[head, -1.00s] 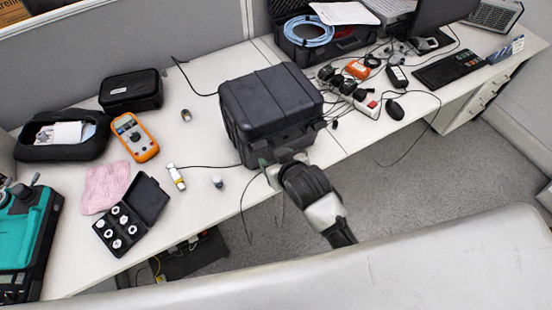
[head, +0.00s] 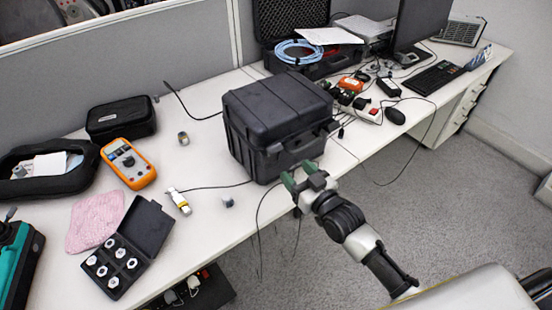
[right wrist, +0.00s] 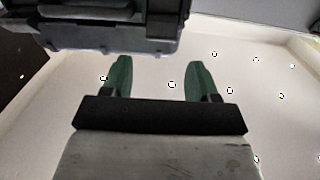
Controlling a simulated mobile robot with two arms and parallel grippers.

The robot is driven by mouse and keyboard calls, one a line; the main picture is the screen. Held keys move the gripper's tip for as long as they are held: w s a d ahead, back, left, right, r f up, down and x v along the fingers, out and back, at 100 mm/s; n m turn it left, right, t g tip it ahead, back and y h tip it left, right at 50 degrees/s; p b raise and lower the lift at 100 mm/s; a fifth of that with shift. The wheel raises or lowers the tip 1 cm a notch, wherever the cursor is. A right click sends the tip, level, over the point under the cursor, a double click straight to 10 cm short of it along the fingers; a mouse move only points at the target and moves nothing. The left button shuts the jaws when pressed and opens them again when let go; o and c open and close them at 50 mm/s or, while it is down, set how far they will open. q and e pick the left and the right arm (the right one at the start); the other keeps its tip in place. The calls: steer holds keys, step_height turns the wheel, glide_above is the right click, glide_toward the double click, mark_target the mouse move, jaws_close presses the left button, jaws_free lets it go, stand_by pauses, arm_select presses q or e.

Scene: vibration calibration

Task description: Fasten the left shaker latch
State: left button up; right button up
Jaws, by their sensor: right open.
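The black hard case (head: 278,125), which I take to be the shaker, stands with its lid down near the table's front edge. A dark latch-like part (head: 273,151) shows at the left of its front side; I cannot tell whether it is fastened. My right gripper (head: 302,174) is open and empty just in front of the case's lower front, apart from it as far as I can see. In the right wrist view the two green fingers (right wrist: 158,68) are spread, with the case's dark edge (right wrist: 110,35) beyond them. My left gripper is not in view.
An orange multimeter (head: 128,163), a small sensor (head: 179,201) with a cable and an open box of fittings (head: 130,250) lie left of the case. An open black case (head: 290,25), a power strip (head: 362,108) and cables crowd the right and back.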

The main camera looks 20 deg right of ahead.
mark_target(277, 151)
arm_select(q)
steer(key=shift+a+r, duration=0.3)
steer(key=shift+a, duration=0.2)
arm_select(e)
steer(key=x, duration=0.8)
steer(key=shift+a, duration=0.1)
steer(key=c, duration=0.6)
steer(key=g+p, duration=0.1)
steer(key=p, duration=0.3)
steer(key=r+g+h+p, duration=0.1)
steer(key=g+p, duration=0.1)
steer(key=p, duration=0.3)
steer(key=shift+w+a+r, duration=0.1)
steer(key=shift+w+r, duration=0.1)
steer(key=shift+w, duration=0.1)
steer(key=shift+c, duration=0.2)
arm_select(q)
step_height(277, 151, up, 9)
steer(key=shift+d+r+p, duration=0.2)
steer(key=shift+p, duration=0.2)
arm_select(e)
steer(key=shift+f+g, duration=0.3)
steer(key=shift+g, duration=0.2)
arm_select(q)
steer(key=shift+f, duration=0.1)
arm_select(e)
steer(key=o, duration=0.6)
steer(key=shift+o, duration=0.2)
